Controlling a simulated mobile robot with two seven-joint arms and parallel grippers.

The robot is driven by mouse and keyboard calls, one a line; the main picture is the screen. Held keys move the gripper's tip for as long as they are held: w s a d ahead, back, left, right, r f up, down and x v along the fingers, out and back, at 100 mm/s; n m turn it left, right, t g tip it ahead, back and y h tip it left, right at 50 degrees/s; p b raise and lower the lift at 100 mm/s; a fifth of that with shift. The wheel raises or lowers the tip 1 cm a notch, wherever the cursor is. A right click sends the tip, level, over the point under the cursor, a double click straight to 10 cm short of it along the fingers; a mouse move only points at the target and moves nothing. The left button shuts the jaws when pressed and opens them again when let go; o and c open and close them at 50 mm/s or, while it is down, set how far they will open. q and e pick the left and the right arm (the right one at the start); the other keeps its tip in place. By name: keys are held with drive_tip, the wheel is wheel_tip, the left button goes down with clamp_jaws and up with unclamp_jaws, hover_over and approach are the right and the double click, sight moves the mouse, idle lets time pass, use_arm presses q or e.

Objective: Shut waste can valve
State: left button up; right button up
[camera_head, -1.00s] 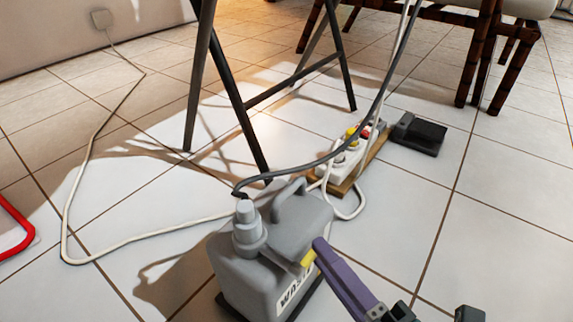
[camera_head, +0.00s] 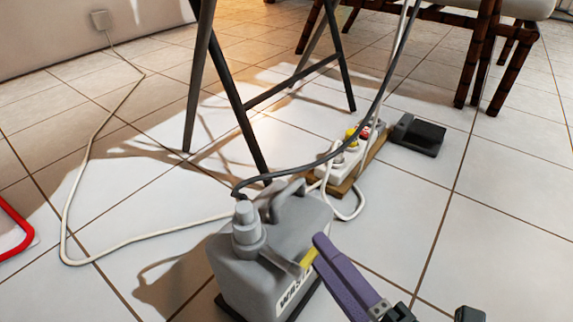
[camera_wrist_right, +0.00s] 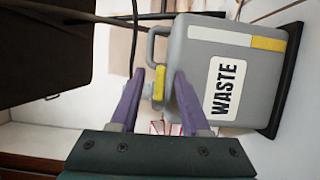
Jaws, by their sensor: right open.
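The grey waste can (camera_head: 240,280) stands on the floor at the bottom centre of the head view, with a "WASTE" label on its side. Its yellow valve lever (camera_head: 308,257) shows at the upper right of the can, partly behind my gripper. My right gripper (camera_head: 321,243) reaches in from the lower right with its purple fingers at the lever. In the right wrist view the fingers (camera_wrist_right: 158,76) are open, with the yellow lever (camera_wrist_right: 160,83) between them and the can (camera_wrist_right: 210,60) just beyond. I cannot tell whether a finger touches the lever. My left gripper is not in view.
Dark stand legs (camera_head: 235,100) rise behind the can. A white cable (camera_head: 67,215) crosses the floor at left.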

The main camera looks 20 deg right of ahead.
drive_tip(key=p+v, duration=0.2)
drive_tip(key=v, duration=0.8)
